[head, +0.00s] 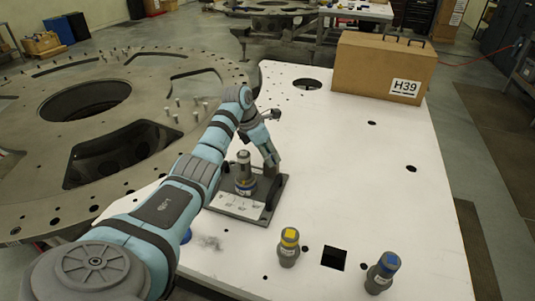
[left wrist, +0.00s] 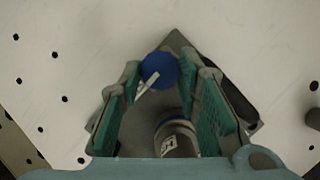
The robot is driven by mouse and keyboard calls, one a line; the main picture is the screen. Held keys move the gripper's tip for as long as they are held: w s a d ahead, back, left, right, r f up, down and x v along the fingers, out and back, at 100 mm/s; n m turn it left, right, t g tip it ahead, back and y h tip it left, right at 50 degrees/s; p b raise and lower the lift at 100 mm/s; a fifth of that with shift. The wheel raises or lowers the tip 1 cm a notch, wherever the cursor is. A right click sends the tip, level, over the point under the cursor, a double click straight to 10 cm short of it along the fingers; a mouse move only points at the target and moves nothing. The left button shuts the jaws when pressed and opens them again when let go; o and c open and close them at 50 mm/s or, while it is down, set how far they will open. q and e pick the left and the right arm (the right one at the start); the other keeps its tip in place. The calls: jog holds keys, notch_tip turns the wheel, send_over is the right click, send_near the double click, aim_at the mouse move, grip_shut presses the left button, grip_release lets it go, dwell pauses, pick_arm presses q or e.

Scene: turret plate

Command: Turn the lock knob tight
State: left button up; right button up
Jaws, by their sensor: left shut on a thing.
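The lock knob, a round blue cap (left wrist: 158,68) with a white pointer strip, shows between my finger pads in the left wrist view. In the head view the gripper hides it. My left gripper (head: 272,163) reaches down over the right side of a grey fixture plate (head: 226,206); it also shows in the left wrist view (left wrist: 167,82), shut on the knob. A grey cylindrical tool (head: 244,162) with a blue band stands upright on the plate beside the gripper, and its labelled top (left wrist: 176,140) shows in the left wrist view. My right gripper is not in view.
The fixture sits on a white table plate (head: 340,150) with holes. A yellow-topped tool (head: 289,248) and a blue-topped tool (head: 382,272) stand at the front, beside a square hole (head: 333,258). A cardboard box (head: 380,65) is at the back. A large metal ring (head: 60,130) lies left.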

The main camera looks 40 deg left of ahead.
pick_arm(q)
jog(key=shift+d+f, duration=0.1)
jog(key=o, duration=1.1)
jog(key=shift+w, duration=0.15)
jog(key=shift+o, duration=0.2)
jog(key=shift+w+f, duration=0.1)
jog(key=shift+w, duration=0.05)
jog(key=v, duration=1.2)
jog(key=shift+w, duration=0.1)
